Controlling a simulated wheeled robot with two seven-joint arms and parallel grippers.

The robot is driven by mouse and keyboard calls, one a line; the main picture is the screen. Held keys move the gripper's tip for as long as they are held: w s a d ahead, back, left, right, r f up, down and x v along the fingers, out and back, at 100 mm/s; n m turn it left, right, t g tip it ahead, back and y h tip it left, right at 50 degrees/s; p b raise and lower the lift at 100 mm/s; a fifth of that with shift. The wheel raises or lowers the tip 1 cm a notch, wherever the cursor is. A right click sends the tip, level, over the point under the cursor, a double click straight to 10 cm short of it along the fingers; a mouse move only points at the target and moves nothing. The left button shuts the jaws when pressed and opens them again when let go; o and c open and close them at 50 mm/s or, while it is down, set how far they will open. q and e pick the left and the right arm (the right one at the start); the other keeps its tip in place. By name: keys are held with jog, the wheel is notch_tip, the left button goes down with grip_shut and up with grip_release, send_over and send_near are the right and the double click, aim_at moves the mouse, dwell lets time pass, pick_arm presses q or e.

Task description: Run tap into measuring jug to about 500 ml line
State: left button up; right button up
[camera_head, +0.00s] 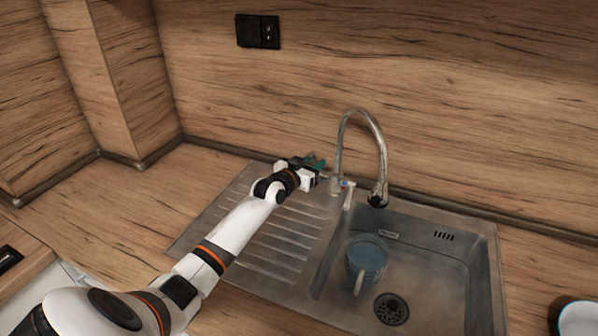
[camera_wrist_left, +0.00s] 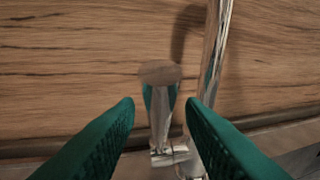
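The chrome tap (camera_head: 375,135) stands behind the sink, its spout bending down over the basin. Its lever (camera_head: 347,192), with a red and blue mark, is at the base; it also shows in the left wrist view (camera_wrist_left: 162,110). No water stream is visible. The bluish measuring jug (camera_head: 366,262) stands upright in the basin, its handle towards the front; its graduation lines and fill level cannot be read. My left gripper (camera_head: 318,166) is beside the tap base. In the left wrist view its teal fingers (camera_wrist_left: 160,112) are open, one each side of the lever. My right gripper is out of view.
The ribbed drainboard (camera_head: 262,245) lies under my left arm, left of the basin. The drain (camera_head: 391,309) is in front of the jug. A white round vessel (camera_head: 580,319) stands at the lower right. A black socket (camera_head: 257,31) is on the wall.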

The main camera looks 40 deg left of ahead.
pick_arm(q)
jog(key=s+r, duration=0.1)
jog(key=s, duration=0.9)
jog(key=shift+r+b, duration=0.2)
jog(key=shift+b, duration=0.15)
jog(key=shift+s+d, duration=0.1)
dwell(0.4)
